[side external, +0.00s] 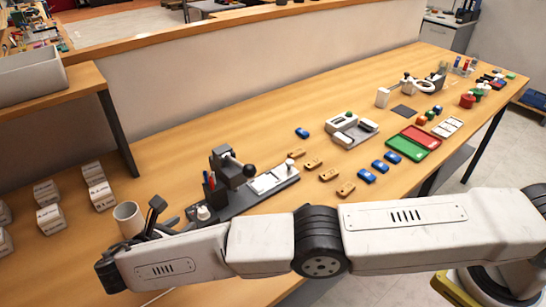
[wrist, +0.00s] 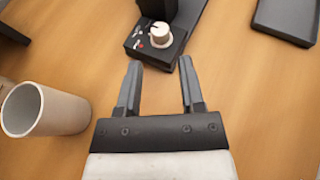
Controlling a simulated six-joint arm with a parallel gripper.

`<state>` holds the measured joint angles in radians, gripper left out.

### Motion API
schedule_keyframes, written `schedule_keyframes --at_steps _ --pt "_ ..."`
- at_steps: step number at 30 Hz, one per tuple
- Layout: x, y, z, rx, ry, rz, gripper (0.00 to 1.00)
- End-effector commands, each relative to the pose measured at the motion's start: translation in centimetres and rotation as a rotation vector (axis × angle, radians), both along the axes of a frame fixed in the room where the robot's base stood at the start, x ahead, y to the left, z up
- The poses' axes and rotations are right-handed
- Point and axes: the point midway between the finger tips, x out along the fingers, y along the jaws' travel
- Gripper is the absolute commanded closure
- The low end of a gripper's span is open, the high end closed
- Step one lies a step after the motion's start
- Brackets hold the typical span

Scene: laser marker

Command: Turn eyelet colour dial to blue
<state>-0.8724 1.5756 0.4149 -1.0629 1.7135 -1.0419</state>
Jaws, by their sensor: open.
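The eyelet colour dial is a cream-white knob (wrist: 160,35) on a small black box (wrist: 146,52) with a red mark and small pale marks left of the knob. A dark line shows on the knob's top; the colour it points to is too small to tell. In the side external view the knob (side external: 203,212) stands at the left end of a dark machine base. My gripper (wrist: 158,75) is open and empty, its two fingers apart and pointing toward the box, short of the knob. In the side external view my arm partly hides the gripper.
A beige cup (wrist: 42,110) stands left of my gripper, close to it. A dark plate (wrist: 287,18) lies at the upper right. A press with a black ball handle (side external: 249,171) stands beyond the knob. White boxes (side external: 96,185) stand at the left.

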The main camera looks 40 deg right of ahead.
Motion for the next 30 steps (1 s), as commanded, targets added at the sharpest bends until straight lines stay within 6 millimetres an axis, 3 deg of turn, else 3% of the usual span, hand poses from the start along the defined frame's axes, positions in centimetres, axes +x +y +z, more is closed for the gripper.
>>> schedule_keyframes --at_steps 3,5,17,30 --pt "0.0 0.0 0.0 0.000 0.000 0.000 0.47" --pt "0.0 0.0 0.0 0.000 0.001 0.000 0.30" --pt "1.6 -0.9 0.7 0.104 0.147 0.048 0.30" --pt "2.3 -3.4 3.1 0.440 0.419 0.186 0.30"
